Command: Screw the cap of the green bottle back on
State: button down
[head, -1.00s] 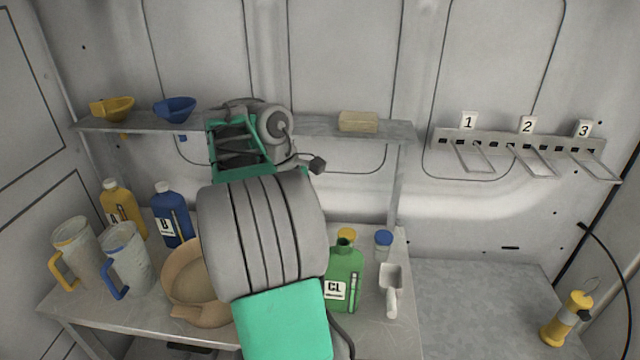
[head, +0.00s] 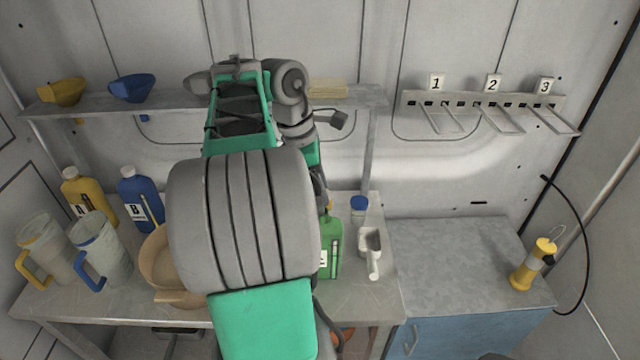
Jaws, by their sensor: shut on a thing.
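The green bottle (head: 332,248) stands upright on the left worktable, partly hidden behind my arm; only its right side and a strip of its label show. My gripper (head: 321,193) points down just above the bottle's top, mostly hidden by my own arm. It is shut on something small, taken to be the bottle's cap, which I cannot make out. I cannot tell whether the cap touches the bottle's neck.
A blue-lidded jar (head: 359,209) and a white scoop (head: 371,252) stand close right of the bottle. A tan bowl (head: 158,265), two jugs (head: 97,248), a blue bottle (head: 140,198) and a yellow bottle (head: 88,196) are left. A shelf (head: 170,104) runs behind. The right cabinet top (head: 450,262) has free room.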

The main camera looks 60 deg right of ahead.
jog(key=shift+f+b, duration=0.95)
jog(key=shift+f, duration=0.95)
jog(key=shift+r+p, duration=0.1)
jog(key=shift+p, duration=0.7)
jog(key=shift+f, duration=0.65)
dwell(0.3)
jog(key=shift+r+m+y+p, duration=0.3)
jog(key=shift+m+p, duration=0.35)
jog(key=shift+m, duration=0.15)
jog(key=shift+f+m+y+p, duration=0.15)
jog(key=shift+m+y+p, duration=0.25)
jog(key=shift+m, duration=0.8)
jog(key=shift+w+d+f+m, duration=0.1)
jog(key=shift+f+m, duration=0.05)
jog(key=shift+m, duration=0.45)
